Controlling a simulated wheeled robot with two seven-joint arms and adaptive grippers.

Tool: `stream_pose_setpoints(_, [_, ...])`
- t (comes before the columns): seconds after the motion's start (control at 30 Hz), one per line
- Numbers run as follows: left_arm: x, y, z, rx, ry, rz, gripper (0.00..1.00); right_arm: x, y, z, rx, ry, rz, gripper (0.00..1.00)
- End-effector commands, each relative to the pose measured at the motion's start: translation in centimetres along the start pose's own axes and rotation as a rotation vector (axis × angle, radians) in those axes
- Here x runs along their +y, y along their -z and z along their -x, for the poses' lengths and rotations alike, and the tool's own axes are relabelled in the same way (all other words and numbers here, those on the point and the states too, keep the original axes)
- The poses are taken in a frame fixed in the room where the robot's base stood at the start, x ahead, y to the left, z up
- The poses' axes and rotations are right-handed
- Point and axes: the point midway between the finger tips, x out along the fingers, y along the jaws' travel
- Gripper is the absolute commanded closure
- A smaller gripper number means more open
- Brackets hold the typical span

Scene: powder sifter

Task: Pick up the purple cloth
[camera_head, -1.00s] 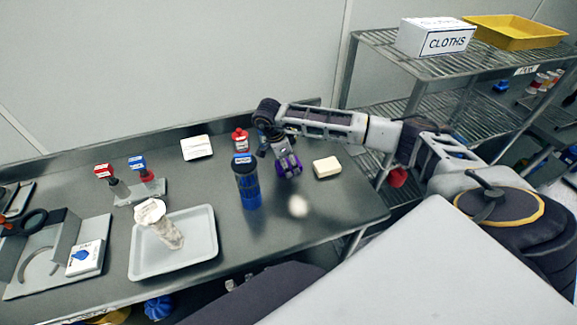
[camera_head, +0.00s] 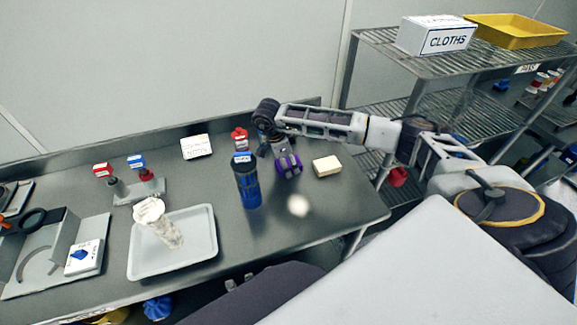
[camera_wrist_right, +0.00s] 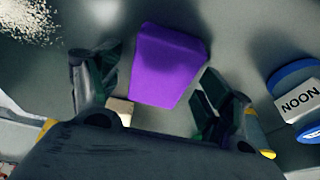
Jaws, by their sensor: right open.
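The purple cloth (camera_wrist_right: 170,62) lies on the grey metal table as a folded block shape. In the head view, the purple cloth (camera_head: 284,168) shows only in part, beneath and around my right gripper (camera_head: 284,156). In the right wrist view, my right gripper (camera_wrist_right: 158,82) is open, with one finger on each side of the cloth. Gaps show between the cloth and both fingers, so it does not look gripped. My left gripper is in neither view.
A blue container (camera_head: 248,186) stands close left of my right gripper, and a red-topped bottle (camera_head: 240,139) behind it. A cream block (camera_head: 326,166) lies just right. A pale powder pile (camera_head: 298,205) is in front. A white tray (camera_head: 207,238) holds a pale, white-topped object.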

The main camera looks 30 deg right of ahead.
Motion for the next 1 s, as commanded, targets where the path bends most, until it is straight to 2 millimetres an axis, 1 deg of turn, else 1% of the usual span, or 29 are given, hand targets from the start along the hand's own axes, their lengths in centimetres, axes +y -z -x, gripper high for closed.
stream_pose_setpoints(0.33, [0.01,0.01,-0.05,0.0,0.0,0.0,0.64,0.0,0.0,-0.04,0.0,0.0,0.0,0.21])
stream_pose_setpoints(0.37, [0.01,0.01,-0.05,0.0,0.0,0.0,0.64,0.0,0.0,-0.04,0.0,0.0,0.0,0.23])
stream_pose_setpoints(0.7, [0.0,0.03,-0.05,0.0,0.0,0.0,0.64,0.0,0.0,-0.04,0.0,0.0,0.0,0.66])
stream_pose_setpoints(1.0, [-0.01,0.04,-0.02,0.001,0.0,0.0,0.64,-0.01,0.01,-0.01,0.0,0.0,0.0,0.67])
